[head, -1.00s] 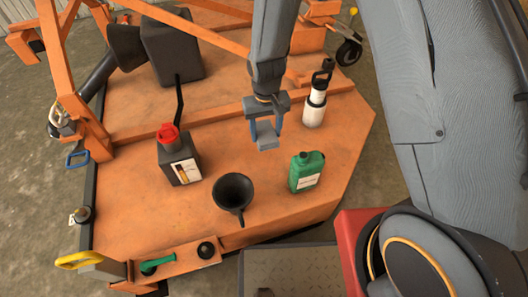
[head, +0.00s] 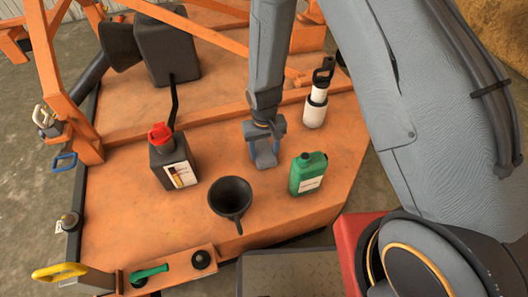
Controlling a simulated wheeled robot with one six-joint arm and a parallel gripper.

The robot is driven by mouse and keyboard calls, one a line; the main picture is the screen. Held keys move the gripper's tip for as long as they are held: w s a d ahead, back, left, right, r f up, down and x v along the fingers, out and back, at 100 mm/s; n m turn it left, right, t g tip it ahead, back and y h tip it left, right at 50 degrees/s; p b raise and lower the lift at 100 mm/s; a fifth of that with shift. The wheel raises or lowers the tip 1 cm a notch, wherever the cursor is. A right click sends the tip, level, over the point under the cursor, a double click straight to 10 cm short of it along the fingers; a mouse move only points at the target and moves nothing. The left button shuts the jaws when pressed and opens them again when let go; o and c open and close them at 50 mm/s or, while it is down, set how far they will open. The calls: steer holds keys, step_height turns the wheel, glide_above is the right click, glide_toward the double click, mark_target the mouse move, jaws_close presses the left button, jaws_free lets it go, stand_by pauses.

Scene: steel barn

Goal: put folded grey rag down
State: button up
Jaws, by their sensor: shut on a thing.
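My gripper (head: 264,150) points down over the orange deck, between the black funnel and the green bottle and a little behind them. It is shut on the folded grey rag (head: 266,160), a small grey piece low between the fingers. The fingers hide part of the rag. Its underside is close to the deck (head: 285,215), but I cannot tell whether it touches.
A black funnel (head: 229,197) stands in front left, a green bottle (head: 308,174) to the right, a white pump bottle (head: 315,100) behind right. A black jug with a red cap (head: 173,163) stands left. Orange bars (head: 75,110) rise at the left.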

steer(key=shift+f, duration=0.15)
steer(key=o, duration=1.2)
step_height(320, 180, up, 12)
steer(key=p, duration=0.4)
step_height(320, 180, up, 14)
steer(key=n, duration=0.2)
glide_above(264, 153)
steer(key=s+a, duration=0.3)
steer(key=s, duration=0.5)
steer(key=shift+n+y, duration=0.3)
steer(key=shift+n, duration=0.5)
steer(key=s+r, duration=0.3)
steer(key=s, duration=0.1)
steer(key=s+d+r, duration=0.1)
steer(key=s+r, duration=0.2)
steer(key=s, duration=0.1)
steer(key=s+r, duration=0.3)
steer(key=s, duration=0.2)
steer(key=shift+d+r, duration=0.1)
steer(key=shift+d, duration=0.25)
steer(key=shift+s, duration=0.15)
